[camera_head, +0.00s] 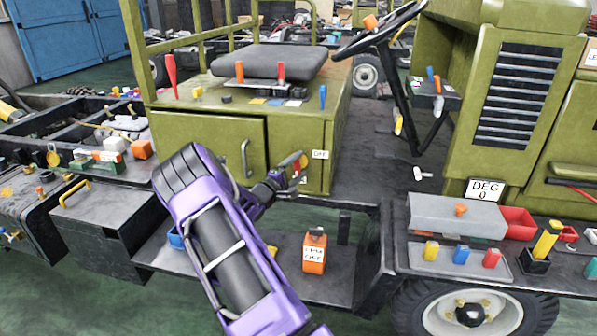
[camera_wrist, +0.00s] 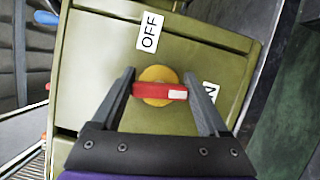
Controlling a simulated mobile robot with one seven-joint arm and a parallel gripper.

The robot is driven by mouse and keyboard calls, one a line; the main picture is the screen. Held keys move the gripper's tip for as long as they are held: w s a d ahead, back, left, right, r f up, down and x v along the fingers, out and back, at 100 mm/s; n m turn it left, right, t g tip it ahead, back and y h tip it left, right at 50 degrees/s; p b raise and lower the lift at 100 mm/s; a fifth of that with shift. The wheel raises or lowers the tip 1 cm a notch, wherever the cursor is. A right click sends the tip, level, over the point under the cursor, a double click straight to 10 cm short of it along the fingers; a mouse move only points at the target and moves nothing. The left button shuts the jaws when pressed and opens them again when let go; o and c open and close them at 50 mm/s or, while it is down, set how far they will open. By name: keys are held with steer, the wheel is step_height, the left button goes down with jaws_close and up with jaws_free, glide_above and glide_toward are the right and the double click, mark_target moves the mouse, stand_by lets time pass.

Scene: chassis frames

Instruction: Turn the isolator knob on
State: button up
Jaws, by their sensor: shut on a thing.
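The isolator knob (camera_wrist: 150,91) is a red bar handle on a yellow round base, on the olive-green box. In the wrist view its white-marked end points right, towards a partly covered label ending in "N" (camera_wrist: 211,92). The OFF label (camera_wrist: 149,31) is above the knob there and also shows in the head view (camera_head: 320,154). My gripper (camera_wrist: 160,73) is shut on the knob, with one finger at each end of the bar. In the head view my gripper (camera_head: 288,174) is against the box front and mostly hides the knob.
A door with a curved handle (camera_head: 246,158) is left of my gripper. A black seat (camera_head: 268,62) and several levers are above. An orange box (camera_head: 314,252) stands on the step below. A "DEG 0" sign (camera_head: 486,190) is at the right.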

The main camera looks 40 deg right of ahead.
steer(key=shift+f+m+y+b, duration=0.2)
steer(key=shift+m+y+b, duration=0.1)
steer(key=shift+m+b, duration=0.45)
steer(key=shift+m, duration=0.25)
steer(key=o, duration=1.2)
steer(key=shift+r, duration=0.1)
steer(key=shift+o, duration=0.2)
steer(key=shift+a, duration=0.1)
steer(key=v, duration=1.7)
steer(key=shift+a+r+p, duration=0.15)
steer(key=shift+a+p, duration=0.05)
steer(key=shift+p, duration=0.25)
